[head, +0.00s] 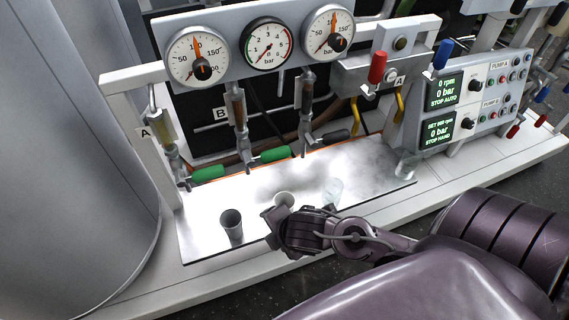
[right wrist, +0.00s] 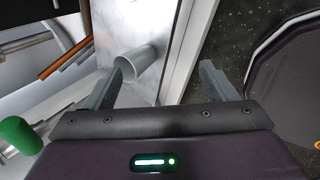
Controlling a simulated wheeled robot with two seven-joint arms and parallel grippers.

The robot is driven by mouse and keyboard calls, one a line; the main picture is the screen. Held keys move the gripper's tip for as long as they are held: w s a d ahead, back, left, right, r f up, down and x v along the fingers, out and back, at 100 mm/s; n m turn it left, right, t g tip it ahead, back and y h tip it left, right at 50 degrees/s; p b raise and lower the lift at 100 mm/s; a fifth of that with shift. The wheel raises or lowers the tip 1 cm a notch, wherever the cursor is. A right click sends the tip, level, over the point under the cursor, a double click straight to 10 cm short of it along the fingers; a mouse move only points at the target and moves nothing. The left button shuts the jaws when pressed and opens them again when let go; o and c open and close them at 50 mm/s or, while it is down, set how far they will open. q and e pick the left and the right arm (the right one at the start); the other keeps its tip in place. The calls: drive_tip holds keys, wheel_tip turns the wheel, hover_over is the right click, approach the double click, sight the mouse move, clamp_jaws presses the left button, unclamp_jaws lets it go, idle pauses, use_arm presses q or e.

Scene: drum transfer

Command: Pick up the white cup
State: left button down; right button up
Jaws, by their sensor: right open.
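The white cup (head: 284,198) stands on the bright metal plate, just behind my right gripper (head: 277,218), which hides its lower part. In the right wrist view a pale cup, which looks like the white cup (right wrist: 142,64), shows beyond my right gripper (right wrist: 163,78), close to its left finger. The fingers are wide apart with nothing held between them. I cannot tell whether the left finger touches the cup. My left gripper is not in view.
Valves with green handles (head: 275,155) hang behind. A large drum (head: 75,180) fills the left side. The plate's front edge is close.

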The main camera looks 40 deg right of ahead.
drive_tip(key=s+d+f+n+g, duration=0.15)
drive_tip(key=d+f+n, duration=0.35)
drive_tip(key=n, duration=0.5)
drive_tip(key=s+d+f+n, duration=0.25)
drive_tip(key=d+n, duration=0.35)
drive_tip(key=n, duration=0.3)
hover_over(289, 203)
drive_tip(key=s+a, duration=0.2)
drive_tip(key=s, duration=0.1)
drive_tip(key=shift+w+y+p, duration=0.15)
drive_tip(key=shift+y+p, duration=0.15)
drive_tip(key=shift+p, duration=0.1)
drive_tip(key=b+x, duration=0.1)
drive_tip(key=x, duration=0.4)
drive_tip(key=shift+f, duration=0.15)
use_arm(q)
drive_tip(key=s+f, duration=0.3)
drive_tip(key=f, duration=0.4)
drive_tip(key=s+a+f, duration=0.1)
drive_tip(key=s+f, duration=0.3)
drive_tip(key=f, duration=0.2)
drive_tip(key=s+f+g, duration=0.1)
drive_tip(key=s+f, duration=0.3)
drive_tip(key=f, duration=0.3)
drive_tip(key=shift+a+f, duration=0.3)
use_arm(e)
drive_tip(key=c, duration=1)
drive_tip(key=shift+c, duration=0.2)
